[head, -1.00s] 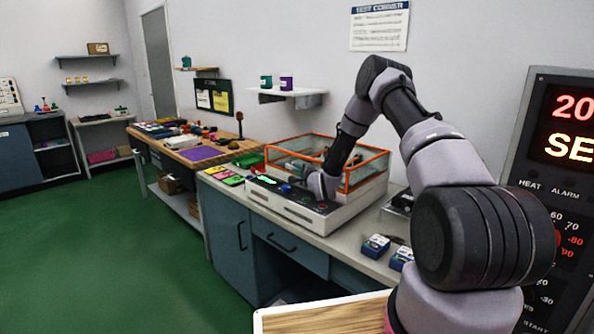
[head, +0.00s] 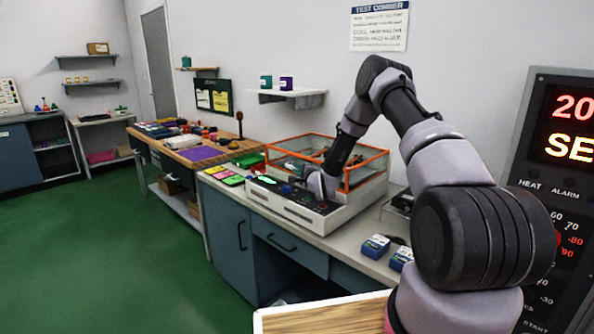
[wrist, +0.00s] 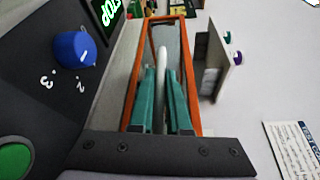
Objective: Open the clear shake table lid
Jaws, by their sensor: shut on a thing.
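The clear lid with orange edges (head: 362,157) sits over the white shake table (head: 345,216) on the bench, and looks closed. My gripper's teal fingers (wrist: 161,76) are on either side of a pale upright bar (wrist: 161,60), shut on it. The bar appears to be the lid's handle. The lid's orange frame (wrist: 131,80) surrounds the fingers in the wrist view. In the head view my arm's end is at the front of the lid, and my wrist hides the fingers.
The dark control panel (wrist: 60,85) has a blue knob (wrist: 74,50) and a green button (wrist: 14,157), close beside my gripper. A wall shelf (head: 292,97) hangs behind the lid. Small blue-and-white boxes (head: 376,246) stand on the bench at right.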

